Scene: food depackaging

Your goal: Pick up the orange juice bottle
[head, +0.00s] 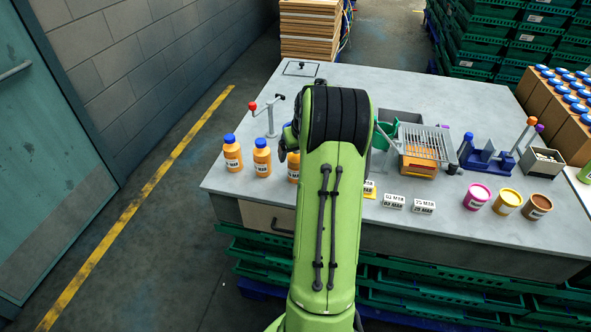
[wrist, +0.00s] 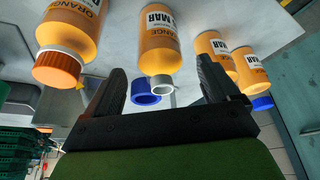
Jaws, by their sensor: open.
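Orange juice bottles with white labels stand along the left part of the table. In the head view a left bottle (head: 232,155) and a second bottle (head: 262,159) have blue caps; a third bottle (head: 293,168) is partly hidden by my arm. In the wrist view, which is turned over, a bottle with a white open neck (wrist: 160,45) lies between the spread fingers of my gripper (wrist: 163,82). I cannot tell whether they touch it. An orange-capped bottle (wrist: 72,35) is left of the fingers, and more bottles (wrist: 250,68) are right. My gripper is hidden in the head view.
A blue ring-like piece (wrist: 145,92) shows near the open neck. On the table (head: 240,185) are a red-knobbed stand (head: 270,118), a wire rack (head: 425,143), labelled blocks (head: 394,202) and several cups (head: 507,202).

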